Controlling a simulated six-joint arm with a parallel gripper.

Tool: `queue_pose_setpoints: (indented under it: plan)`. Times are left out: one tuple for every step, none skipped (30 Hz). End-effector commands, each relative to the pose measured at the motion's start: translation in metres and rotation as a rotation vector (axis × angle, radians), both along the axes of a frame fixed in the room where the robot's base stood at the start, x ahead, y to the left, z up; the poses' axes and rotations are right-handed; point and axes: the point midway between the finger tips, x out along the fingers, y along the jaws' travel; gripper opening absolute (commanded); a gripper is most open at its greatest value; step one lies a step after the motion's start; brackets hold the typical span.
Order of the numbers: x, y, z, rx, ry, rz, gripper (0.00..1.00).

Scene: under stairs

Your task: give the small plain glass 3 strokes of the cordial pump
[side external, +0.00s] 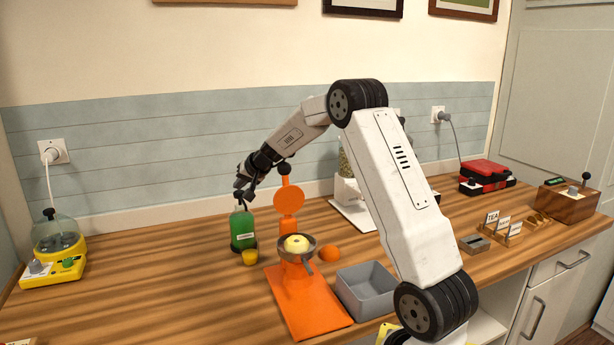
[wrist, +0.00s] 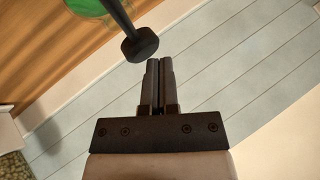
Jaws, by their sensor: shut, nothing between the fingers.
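The green cordial bottle (side external: 243,228) stands on the counter with a dark pump on top and a pale label on its front. In the wrist view its green body (wrist: 88,6) shows at the top edge, and the black pump head (wrist: 141,45) is just beyond my fingertips. My gripper (side external: 244,191) is above the bottle, at the pump top, with its fingers (wrist: 159,64) shut and empty; I cannot tell whether they touch the pump.
An orange juicer (side external: 310,298) with a fruit half stands right of the glass, an orange (side external: 329,254) and a grey bin (side external: 366,290) beyond it. A yellow machine (side external: 58,250) is at far left. The counter between it and the bottle is clear.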

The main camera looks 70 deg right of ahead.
Motion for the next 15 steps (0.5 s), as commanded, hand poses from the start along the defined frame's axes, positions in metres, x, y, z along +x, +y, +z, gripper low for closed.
queue_pose_setpoints:
  plan:
    - [-0.0017, 0.0022, -0.0091, 0.01, 0.013, 0.001, 0.0]
    - [-0.0018, 0.0023, -0.0097, 0.01, 0.013, 0.001, 0.0]
    - [-0.002, 0.0024, -0.0107, 0.011, 0.015, 0.0, 0.0]
    - [-0.002, 0.0026, -0.0114, 0.012, 0.015, 0.001, 0.0]
    - [-0.0021, 0.0027, -0.0121, 0.012, 0.016, 0.001, 0.0]
    - [-0.0022, 0.0028, -0.0127, 0.013, 0.017, 0.001, 0.0]
    - [-0.0021, 0.0029, -0.013, 0.013, 0.017, 0.002, 0.0]
    - [-0.0022, 0.0029, -0.0132, 0.014, 0.016, 0.001, 0.0]
    - [-0.0021, 0.003, -0.0136, 0.014, 0.016, 0.001, 0.0]
    - [-0.0021, 0.003, -0.0138, 0.014, 0.016, 0.001, 0.0]
    - [-0.0021, 0.0031, -0.0141, 0.014, 0.016, 0.001, 0.0]
    - [-0.0021, 0.0031, -0.0144, 0.014, 0.016, 0.001, 0.0]
    - [-0.002, 0.0031, -0.0146, 0.014, 0.016, 0.001, 0.0]
    - [-0.002, 0.0031, -0.0149, 0.014, 0.016, 0.001, 0.0]
    - [-0.002, 0.0033, -0.0152, 0.014, 0.016, 0.001, 0.0]
